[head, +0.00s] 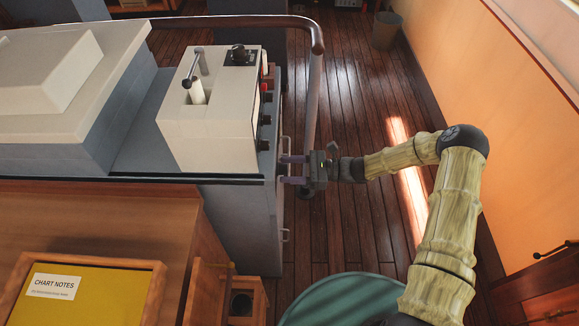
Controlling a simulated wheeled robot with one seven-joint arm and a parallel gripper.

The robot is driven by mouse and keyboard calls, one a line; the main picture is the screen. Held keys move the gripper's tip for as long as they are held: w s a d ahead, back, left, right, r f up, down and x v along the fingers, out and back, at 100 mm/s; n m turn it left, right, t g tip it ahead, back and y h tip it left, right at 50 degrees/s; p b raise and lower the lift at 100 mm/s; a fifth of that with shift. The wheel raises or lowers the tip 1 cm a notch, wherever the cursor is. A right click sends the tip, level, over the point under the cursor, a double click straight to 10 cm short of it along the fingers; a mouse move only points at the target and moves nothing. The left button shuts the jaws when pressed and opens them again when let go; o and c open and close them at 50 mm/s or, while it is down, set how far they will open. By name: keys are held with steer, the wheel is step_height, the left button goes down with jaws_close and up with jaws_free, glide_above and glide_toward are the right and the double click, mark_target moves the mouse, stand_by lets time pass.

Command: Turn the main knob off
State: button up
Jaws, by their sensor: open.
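A white control box (210,118) stands on the grey console, with a lever on its top.
A curved handrail (316,75) runs behind the box and down close behind my gripper. Below are the console's side (245,232) with handles and a wooden desk (100,220) with a chart notes board. Open wooden floor (350,225) lies to the right, towards the orange wall.

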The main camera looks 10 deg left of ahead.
steer(key=shift+a, duration=0.1)
steer(key=c, duration=1)
steer(key=shift+n+b, duration=0.3)
steer(key=shift+n, duration=0.2)
steer(key=shift+w+n+b, duration=0.1)
steer(key=shift+n+b, duration=2.7)
steer(key=shift+n, duration=2.8)
